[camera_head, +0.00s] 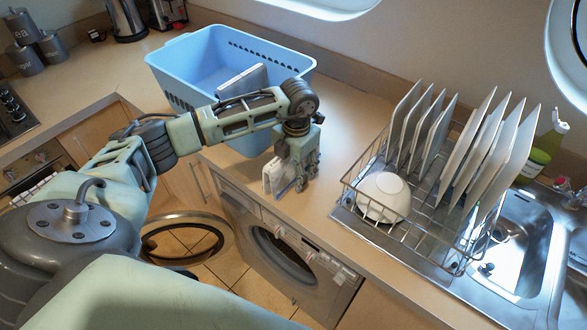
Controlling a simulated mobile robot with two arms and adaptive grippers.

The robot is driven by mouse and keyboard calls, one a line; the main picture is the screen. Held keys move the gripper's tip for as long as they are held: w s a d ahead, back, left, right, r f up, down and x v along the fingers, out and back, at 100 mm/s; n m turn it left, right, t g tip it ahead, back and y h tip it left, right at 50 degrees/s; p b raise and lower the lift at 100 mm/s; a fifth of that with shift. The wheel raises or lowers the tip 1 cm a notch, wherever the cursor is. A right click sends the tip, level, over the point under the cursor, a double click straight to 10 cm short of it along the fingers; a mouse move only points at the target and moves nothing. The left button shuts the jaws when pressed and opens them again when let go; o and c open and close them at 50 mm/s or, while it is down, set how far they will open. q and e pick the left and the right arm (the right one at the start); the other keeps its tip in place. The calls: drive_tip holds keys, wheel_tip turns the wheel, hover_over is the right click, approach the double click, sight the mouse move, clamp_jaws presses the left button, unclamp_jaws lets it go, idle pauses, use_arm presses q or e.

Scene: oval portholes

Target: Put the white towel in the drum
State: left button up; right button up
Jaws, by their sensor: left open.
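A small, folded white towel (279,177) stands at the counter's front edge, in front of the blue basket. My left gripper (300,183) points down right beside it and is open. The gripper partly covers the towel, and I cannot tell whether the towel is between the fingers. The washing machine (251,222) is under the counter below the gripper. Its drum (284,255) shows as a dark round opening, and its round door (187,220) is swung open to the left. The inside of the drum is mostly hidden. My right gripper is out of view.
A blue basket (190,58) stands on the counter behind my left arm, with a grey-white flat thing (243,79) in it. A dish rack (419,241) with plates and a white bowl (384,196) stands right, by the sink (520,252). Kettle (127,18) and canisters are at back left.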

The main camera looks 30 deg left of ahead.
use_arm(q)
drive_tip(key=shift+r, duration=0.1)
drive_tip(key=shift+r, duration=0.2)
drive_tip(key=r+b, duration=0.1)
drive_tip(key=r, duration=0.2)
drive_tip(key=r+b, duration=0.1)
drive_tip(key=r, duration=0.3)
drive_tip(key=r+b, duration=0.1)
drive_tip(key=r, duration=0.2)
drive_tip(key=shift+d+r+b, duration=0.25)
drive_tip(key=shift+d+b, duration=0.05)
drive_tip(key=shift+b, duration=0.05)
drive_tip(key=shift+r, duration=0.6)
